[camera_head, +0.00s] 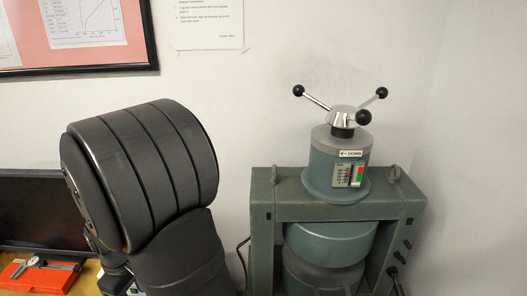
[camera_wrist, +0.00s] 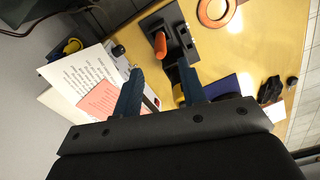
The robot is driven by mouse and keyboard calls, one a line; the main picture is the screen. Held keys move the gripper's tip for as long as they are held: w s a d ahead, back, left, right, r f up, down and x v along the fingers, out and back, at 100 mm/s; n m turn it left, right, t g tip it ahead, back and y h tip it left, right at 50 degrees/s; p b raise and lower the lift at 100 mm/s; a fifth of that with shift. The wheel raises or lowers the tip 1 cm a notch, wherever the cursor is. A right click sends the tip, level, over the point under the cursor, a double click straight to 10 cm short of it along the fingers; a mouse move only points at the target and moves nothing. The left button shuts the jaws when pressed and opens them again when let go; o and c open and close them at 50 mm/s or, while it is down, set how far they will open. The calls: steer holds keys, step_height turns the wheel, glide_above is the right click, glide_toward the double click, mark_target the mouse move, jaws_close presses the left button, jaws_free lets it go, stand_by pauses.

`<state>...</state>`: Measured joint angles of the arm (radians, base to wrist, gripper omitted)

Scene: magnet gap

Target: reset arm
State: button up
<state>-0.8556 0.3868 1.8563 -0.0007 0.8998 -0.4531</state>
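The magnet apparatus (camera_head: 338,215) is a grey-green frame with round coils inside. On top is a cylinder with a three-armed handwheel (camera_head: 342,115) with black knobs, a label reading "DOWN" and a small scale. My gripper (camera_wrist: 160,80) shows in the wrist view with two dark blue fingers apart. I see nothing held between them. It points over a yellow desk top (camera_wrist: 265,45). My gripper is not visible in the head view, where my dark arm link fills the left middle, left of the magnet and apart from it in the picture.
The wrist view shows a black device with an orange part (camera_wrist: 160,45), a copper-coloured ring (camera_wrist: 228,14), papers (camera_wrist: 75,75), a pink note (camera_wrist: 100,100) and dark small items (camera_wrist: 270,90). In the head view, calipers lie on a red case (camera_head: 40,275) beside a dark screen (camera_head: 32,212).

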step_height(320, 180, up, 2)
steer(key=shift+r, duration=0.1)
step_height(320, 180, down, 12)
steer(key=shift+f, duration=0.15)
steer(key=shift+r, duration=0.35)
steer(key=r, duration=0.4)
steer(key=shift+w+d, duration=0.1)
steer(key=shift+d, duration=0.25)
steer(key=w+d+r, duration=0.3)
steer(key=d+r, duration=0.4)
steer(key=d, duration=0.4)
steer(key=w+d+f+m, duration=0.1)
steer(key=w+d+m, duration=0.1)
steer(key=d, duration=1.3)
steer(key=w+d+m, duration=0.2)
steer(key=d+m, duration=0.2)
steer(key=d, duration=1.1)
steer(key=shift+w+d+f+m, duration=0.25)
steer(key=shift+w+f+m, duration=0.05)
steer(key=shift+w+f, duration=0.05)
steer(key=shift+o, duration=0.2)
